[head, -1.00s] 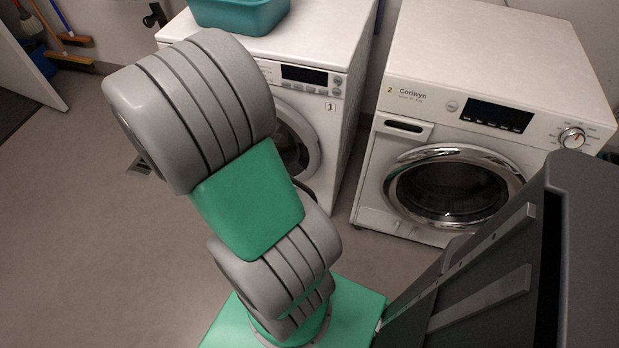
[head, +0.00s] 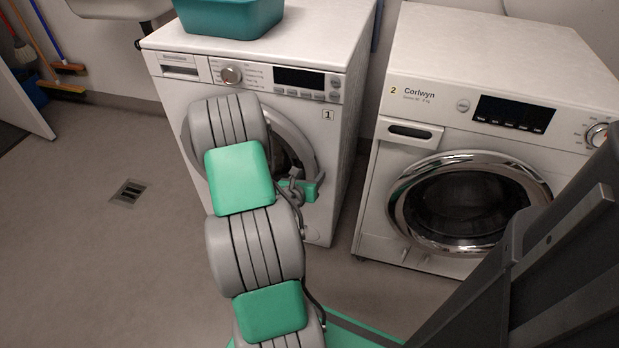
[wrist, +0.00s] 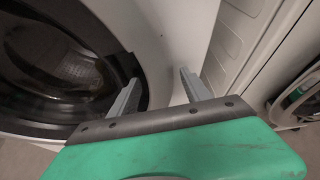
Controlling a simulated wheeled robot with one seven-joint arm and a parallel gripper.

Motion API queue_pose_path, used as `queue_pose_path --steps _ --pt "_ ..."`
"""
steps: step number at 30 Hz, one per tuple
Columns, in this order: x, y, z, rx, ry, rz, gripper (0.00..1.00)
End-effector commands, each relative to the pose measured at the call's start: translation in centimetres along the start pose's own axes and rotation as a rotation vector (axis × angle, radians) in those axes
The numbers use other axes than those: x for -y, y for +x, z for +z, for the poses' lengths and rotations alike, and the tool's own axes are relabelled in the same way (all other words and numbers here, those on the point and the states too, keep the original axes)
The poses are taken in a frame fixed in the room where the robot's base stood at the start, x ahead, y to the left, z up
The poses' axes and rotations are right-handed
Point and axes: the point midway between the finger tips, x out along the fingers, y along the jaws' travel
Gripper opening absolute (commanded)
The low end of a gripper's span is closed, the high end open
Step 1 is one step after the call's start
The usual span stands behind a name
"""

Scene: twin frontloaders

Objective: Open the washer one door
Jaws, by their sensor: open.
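Washer one (head: 335,150) is the white machine on the left, with a "1" label at the right of its front panel. Its round door (head: 308,135) looks shut and is partly hidden behind my arm in the head view. My gripper (head: 296,186) is in front of the door's right side. In the wrist view its two fingers (wrist: 158,82) are open and apart. The left fingertip is near a dark recess (wrist: 128,72) at the door rim; I cannot tell whether they touch.
Washer two (head: 460,150), labelled Corlwyn, stands to the right with a chrome-ringed door, across a narrow gap. A teal basin (head: 228,18) sits on washer one. A floor drain (head: 128,193) lies at left; the floor there is clear.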

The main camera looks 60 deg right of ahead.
Motion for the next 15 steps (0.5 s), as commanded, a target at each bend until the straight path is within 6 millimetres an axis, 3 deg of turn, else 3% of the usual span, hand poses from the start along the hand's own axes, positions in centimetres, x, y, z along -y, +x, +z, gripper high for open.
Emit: queue_pose_path --steps 5,15 --pt "-0.03 -0.04 0.04 0.0 0.001 0.0 0.55" --pt "-0.03 -0.07 0.03 0.0 0.001 0.0 0.27"
